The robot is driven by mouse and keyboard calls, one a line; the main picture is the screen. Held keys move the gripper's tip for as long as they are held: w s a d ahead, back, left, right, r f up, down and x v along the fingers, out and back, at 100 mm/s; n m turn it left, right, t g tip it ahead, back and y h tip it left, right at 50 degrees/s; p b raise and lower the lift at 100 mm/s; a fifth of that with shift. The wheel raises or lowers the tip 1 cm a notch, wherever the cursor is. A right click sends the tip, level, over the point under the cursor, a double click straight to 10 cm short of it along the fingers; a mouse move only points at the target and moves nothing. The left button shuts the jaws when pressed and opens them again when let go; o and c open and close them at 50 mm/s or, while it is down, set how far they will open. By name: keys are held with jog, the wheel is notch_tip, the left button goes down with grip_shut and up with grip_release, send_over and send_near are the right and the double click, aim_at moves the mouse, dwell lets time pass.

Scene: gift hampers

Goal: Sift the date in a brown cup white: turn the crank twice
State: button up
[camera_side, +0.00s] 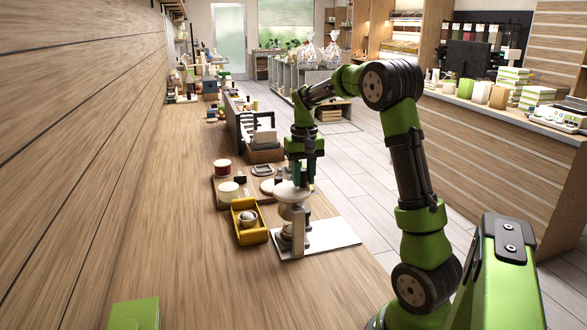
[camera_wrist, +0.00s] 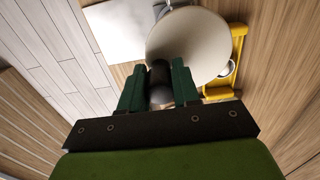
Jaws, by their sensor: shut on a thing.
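My gripper (camera_side: 303,182) points down at the top of the sifter (camera_side: 292,194), a pale round bowl held up on a stand. In the wrist view my green fingers (camera_wrist: 159,88) are closed on the dark crank knob (camera_wrist: 160,76), in front of the wide cream disc of the sifter (camera_wrist: 192,40). The stand rests on a white board (camera_side: 332,238). Something small stands under the bowl (camera_side: 287,234), too small to identify. A yellow tray (camera_side: 262,236) with a small round cup (camera_side: 247,217) in it sits left of the stand. I cannot make out a brown cup or a date.
A dark tray with a red-topped tin (camera_side: 222,168) and a white-topped tin (camera_side: 228,189) lies behind the yellow tray. A box (camera_side: 264,137) stands farther back. The counter in front is mostly clear, with a green block (camera_side: 134,313) near the bottom edge.

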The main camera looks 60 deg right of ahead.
jog(key=shift+a, duration=0.15)
jog(key=shift+s+a, duration=0.3)
jog(key=shift+a, duration=0.2)
jog(key=shift+s+a, duration=0.15)
jog(key=shift+a, duration=0.35)
jog(key=shift+o, duration=0.3)
